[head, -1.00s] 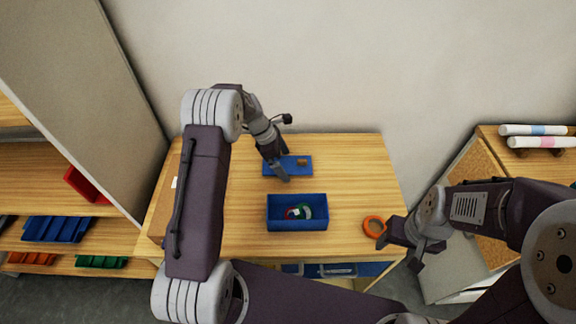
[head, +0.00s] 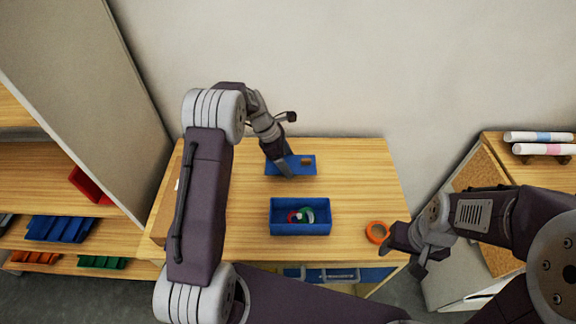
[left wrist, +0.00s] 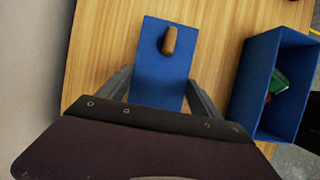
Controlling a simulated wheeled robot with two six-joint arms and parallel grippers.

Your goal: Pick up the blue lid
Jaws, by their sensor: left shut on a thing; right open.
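The blue lid (head: 303,170) is a flat blue rectangle with a small brown knob (head: 306,161), behind the blue box on the wooden table. In the left wrist view the lid (left wrist: 158,75) lies between the fingers, with its knob (left wrist: 169,40) beyond the fingertips. My left gripper (head: 284,172) is shut on the lid across its width. I cannot tell whether the lid touches the table. My right gripper (head: 402,254) is open and empty at the table's right front edge, near an orange tape roll.
The open blue box (head: 300,229) holds small red, green and white items. The orange tape roll (head: 377,232) lies at the table's right. Shelves with coloured trays (head: 60,229) stand at the left. A cabinet with paper rolls (head: 540,143) stands at the right.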

